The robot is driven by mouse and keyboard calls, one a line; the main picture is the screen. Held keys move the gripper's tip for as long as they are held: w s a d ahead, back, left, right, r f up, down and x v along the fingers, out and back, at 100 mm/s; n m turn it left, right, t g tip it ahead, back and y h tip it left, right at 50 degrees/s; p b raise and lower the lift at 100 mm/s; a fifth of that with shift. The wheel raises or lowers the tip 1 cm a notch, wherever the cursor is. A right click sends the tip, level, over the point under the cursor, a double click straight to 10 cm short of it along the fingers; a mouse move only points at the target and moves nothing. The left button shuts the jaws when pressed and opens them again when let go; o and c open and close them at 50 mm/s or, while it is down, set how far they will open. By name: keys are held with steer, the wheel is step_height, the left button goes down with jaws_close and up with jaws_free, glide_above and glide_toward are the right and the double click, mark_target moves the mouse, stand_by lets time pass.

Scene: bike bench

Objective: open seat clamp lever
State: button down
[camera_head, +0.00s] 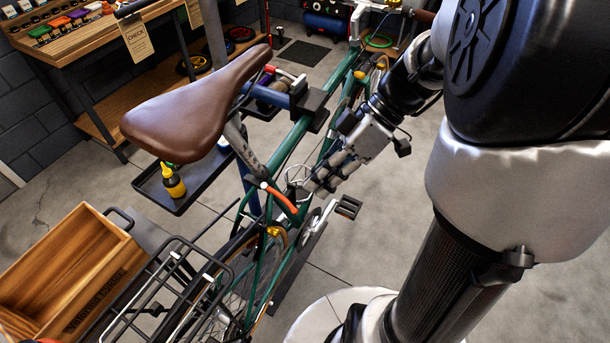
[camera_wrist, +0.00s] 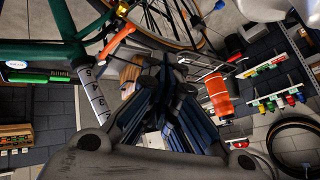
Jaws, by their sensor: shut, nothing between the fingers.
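The seat clamp lever (camera_head: 281,200) is orange and sticks out from the clamp below the saddle on the green bike frame (camera_head: 292,140). It also shows in the wrist view (camera_wrist: 117,41), left of the fingers, beside the marked silver seat post (camera_wrist: 92,97). The seat post (camera_head: 243,145) rises to the brown saddle (camera_head: 195,105) in the head view. My gripper (camera_head: 310,185) is right of the lever and close to it, shut and empty. In the wrist view its fingers (camera_wrist: 168,78) look apart from the lever. The exact gap in depth cannot be told.
A rear rack (camera_head: 165,290) and a wooden crate (camera_head: 75,270) are at the lower left. A dark tray with a yellow bottle (camera_head: 173,182) is left of the seat post. A pedal (camera_head: 348,207) sticks out below my gripper. Open floor lies right of the bike.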

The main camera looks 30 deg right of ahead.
steer(key=shift+s+d+r, duration=0.35)
steer(key=shift+s+r, duration=0.05)
steer(key=shift+s, duration=0.15)
steer(key=shift+s+d+r, duration=0.3)
steer(key=shift+s+r, duration=0.1)
steer(key=shift+s, duration=0.1)
